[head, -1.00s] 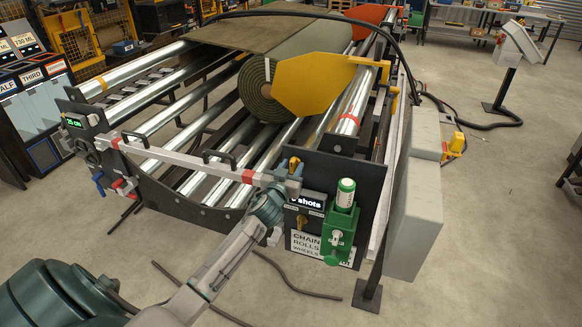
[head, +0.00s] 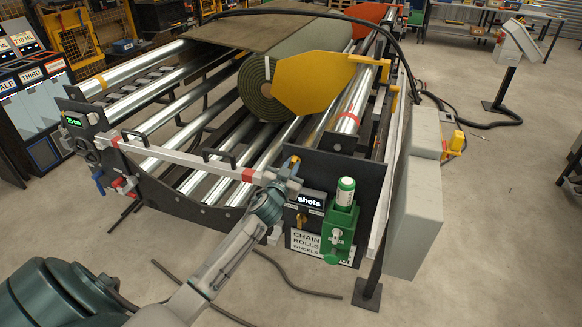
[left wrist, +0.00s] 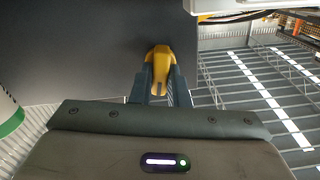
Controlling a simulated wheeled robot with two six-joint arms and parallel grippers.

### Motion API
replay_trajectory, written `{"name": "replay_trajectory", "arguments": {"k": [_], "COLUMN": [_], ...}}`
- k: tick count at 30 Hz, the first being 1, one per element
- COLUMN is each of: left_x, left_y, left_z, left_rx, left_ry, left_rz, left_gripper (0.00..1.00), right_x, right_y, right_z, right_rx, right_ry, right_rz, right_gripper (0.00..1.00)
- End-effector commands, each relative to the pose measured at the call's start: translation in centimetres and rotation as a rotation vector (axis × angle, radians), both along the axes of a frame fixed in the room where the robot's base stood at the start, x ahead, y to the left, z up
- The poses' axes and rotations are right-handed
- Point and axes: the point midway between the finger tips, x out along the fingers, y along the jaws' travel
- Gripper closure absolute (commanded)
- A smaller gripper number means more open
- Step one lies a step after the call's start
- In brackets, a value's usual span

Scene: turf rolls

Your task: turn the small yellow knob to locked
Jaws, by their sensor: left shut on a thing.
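The small yellow knob (left wrist: 159,68) sits on the dark panel of the machine, and in the left wrist view it is between the two fingers of my left gripper (left wrist: 161,90). The fingers are shut on it from both sides. In the head view the knob (head: 294,160) shows as a small yellow spot at the top left of the dark panel (head: 358,185), beside the end of my left gripper (head: 289,175), which partly hides it. No lock marking by the knob is readable. My right gripper is not in view.
A green holder (head: 340,228) with a white-and-green canister (head: 345,193) is on the panel right of my gripper. A rail with red bands (head: 190,158) runs left. Rollers carry a turf roll (head: 262,95).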

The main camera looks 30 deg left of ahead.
Motion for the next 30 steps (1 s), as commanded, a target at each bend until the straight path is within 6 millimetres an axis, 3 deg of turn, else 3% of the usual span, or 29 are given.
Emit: {"name": "replay_trajectory", "arguments": {"k": [30], "left_x": [0.1], "left_y": [-0.4], "left_z": [-0.2], "left_rx": [0.933], "left_ry": [0.225], "left_rz": [-0.001], "left_gripper": [1.0], "right_x": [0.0], "right_y": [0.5], "right_z": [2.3], "right_rx": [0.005], "right_ry": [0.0], "right_rz": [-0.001], "right_gripper": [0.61]}}
